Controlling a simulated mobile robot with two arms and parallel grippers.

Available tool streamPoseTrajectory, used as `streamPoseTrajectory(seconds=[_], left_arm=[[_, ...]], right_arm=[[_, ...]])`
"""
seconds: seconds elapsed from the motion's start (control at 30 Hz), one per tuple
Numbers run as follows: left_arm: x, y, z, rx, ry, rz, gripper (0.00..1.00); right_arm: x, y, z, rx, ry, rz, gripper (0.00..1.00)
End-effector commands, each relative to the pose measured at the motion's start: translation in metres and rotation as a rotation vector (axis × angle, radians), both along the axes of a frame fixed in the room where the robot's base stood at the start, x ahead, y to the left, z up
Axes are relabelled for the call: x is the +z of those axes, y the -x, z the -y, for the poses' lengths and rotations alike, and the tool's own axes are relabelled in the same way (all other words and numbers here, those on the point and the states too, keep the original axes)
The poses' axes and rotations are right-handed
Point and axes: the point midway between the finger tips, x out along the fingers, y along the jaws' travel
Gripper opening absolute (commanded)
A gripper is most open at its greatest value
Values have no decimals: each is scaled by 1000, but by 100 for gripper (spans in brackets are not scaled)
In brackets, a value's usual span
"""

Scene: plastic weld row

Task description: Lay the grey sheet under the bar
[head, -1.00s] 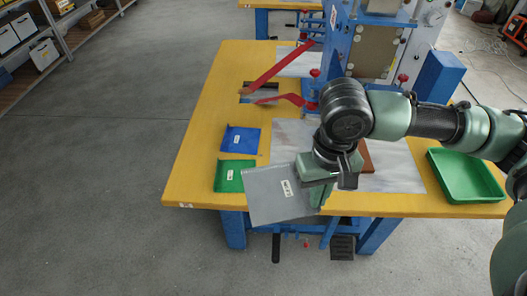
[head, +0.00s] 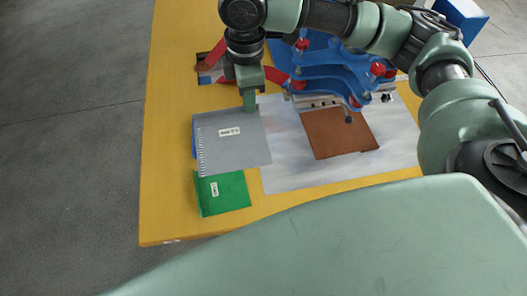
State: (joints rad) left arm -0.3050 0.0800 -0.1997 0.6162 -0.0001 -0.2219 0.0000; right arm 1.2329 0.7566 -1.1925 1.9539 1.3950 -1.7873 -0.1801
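The grey sheet (head: 236,150), with a white label, hangs flat at the left of the work area. My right gripper (head: 250,105) is shut on its far edge, near the far right corner. The sheet covers nearly all of a blue sheet (head: 194,140) and overlaps the left edge of the pale metal plate in view. A metal bar (head: 318,102) with holes sits at the front of the blue machine, right of my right gripper, above the far edge of a brown pad (head: 338,138). The sheet is apart from the bar. My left gripper is not in view.
A green sheet (head: 228,195) lies on the yellow table (head: 165,200) just nearer than the grey sheet. The blue machine (head: 330,70) with red knobs stands behind the pad. Red strips (head: 277,78) lie left of it. The pale metal plate (head: 290,172) has free room around the pad.

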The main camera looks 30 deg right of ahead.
Motion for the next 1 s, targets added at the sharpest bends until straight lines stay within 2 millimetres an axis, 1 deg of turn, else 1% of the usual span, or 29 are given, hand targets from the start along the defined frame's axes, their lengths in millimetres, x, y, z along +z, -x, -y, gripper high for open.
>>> streamPoseTrajectory(seconds=[0.03,0.23,0.4,0.5,0.6,0.73,0.87,0.97,1.0], left_arm=[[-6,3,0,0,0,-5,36],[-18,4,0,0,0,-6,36],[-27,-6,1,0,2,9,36],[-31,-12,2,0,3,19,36],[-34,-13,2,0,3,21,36],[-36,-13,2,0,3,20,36],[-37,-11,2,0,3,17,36],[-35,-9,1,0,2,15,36],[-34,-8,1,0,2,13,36]], right_arm=[[-6,-6,-3,108,0,-2,0],[-16,-27,-9,572,0,-1,0],[-25,-43,-15,964,-1,-1,0],[-30,-50,-18,1169,0,1,0],[-34,-55,-20,1337,1,0,0],[-37,-60,-21,1478,2,0,0],[-43,-61,-22,1542,1,-2,0],[-60,-61,-22,1553,0,-4,0],[-70,-60,-21,1553,0,-6,0]])
